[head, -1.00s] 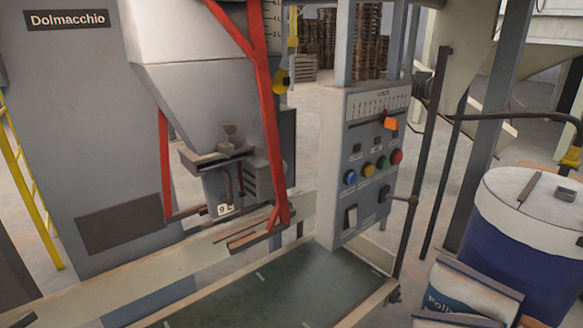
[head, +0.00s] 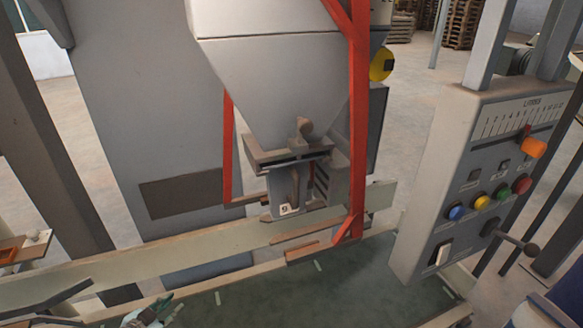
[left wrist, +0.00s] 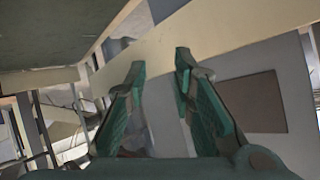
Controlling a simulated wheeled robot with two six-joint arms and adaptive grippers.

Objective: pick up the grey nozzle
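I cannot make out a loose grey nozzle for certain. A grey spout (head: 318,186) with a number label hangs under the grey hopper (head: 275,85). A small pale object (head: 39,236), too small to identify, is on a shelf at the left edge. My left gripper (head: 152,316) is at the bottom of the head view, partly cut off, at the near side of the conveyor. In the left wrist view its green fingers (left wrist: 160,62) stand apart with nothing held between them. My right gripper is not in view.
A pale rail (head: 190,252) runs across behind the dark green belt (head: 340,285). Red struts (head: 357,120) flank the hopper. A control box (head: 490,185) with coloured buttons and a protruding lever stands at the right. The belt's visible middle looks clear.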

